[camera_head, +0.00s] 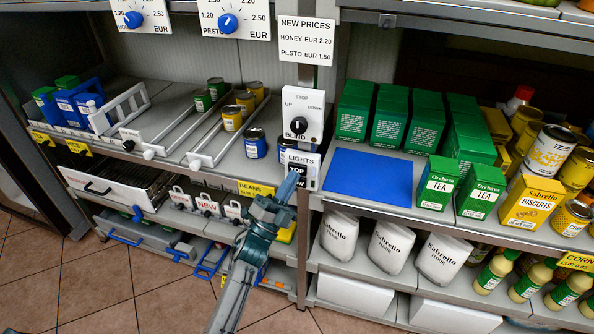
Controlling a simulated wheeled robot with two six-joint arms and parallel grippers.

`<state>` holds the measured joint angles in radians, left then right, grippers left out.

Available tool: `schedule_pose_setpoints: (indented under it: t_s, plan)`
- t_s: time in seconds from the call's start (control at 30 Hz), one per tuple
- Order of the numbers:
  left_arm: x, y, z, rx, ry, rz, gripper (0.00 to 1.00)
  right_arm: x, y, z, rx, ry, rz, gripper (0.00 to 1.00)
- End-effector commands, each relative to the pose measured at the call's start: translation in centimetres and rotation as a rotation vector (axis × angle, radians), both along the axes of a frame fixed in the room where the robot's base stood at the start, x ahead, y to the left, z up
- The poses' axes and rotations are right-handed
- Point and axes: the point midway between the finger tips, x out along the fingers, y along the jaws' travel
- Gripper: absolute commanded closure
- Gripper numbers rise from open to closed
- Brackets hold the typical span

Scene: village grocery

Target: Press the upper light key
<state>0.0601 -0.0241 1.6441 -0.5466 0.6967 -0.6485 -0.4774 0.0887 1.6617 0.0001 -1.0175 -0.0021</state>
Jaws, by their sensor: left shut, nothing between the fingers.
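The light switch plate (312,172) is white, marked LIGHTS, and fixed to the front of the shelf post. Its upper key (297,169) is dark and reads TOP. The part of the plate below that key is mostly hidden behind my left gripper (289,186). The left gripper is shut and empty, its tip pointing up at the keys. The tip overlaps the lower edge of the upper key in the picture; I cannot tell if it touches. My right gripper is not in view.
A blind control (298,124) with a black knob sits just above the light plate. Blue-labelled cans (255,143) stand left of the post. A blue mat (369,177) and green tea boxes (438,183) are to the right. White flour bags (338,234) stand below right.

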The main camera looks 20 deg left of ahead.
Motion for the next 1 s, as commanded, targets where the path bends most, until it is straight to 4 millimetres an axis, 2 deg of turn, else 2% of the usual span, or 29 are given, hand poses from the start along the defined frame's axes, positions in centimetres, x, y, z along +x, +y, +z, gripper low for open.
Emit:
schedule_pose_setpoints:
  t_s: [0.37, 0.8, 1.0]
  plan:
    - [-0.6, 0.0, 0.1, 0.0, 0.0, 0.0, 1.0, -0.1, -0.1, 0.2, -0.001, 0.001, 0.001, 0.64]
    - [-4.9, 0.2, 0.1, 0.001, 0.001, 0.0, 1.0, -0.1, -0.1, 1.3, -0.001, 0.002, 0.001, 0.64]
    - [-6.1, 0.2, 0.1, 0.001, -0.002, 0.0, 1.0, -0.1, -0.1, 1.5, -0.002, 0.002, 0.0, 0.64]
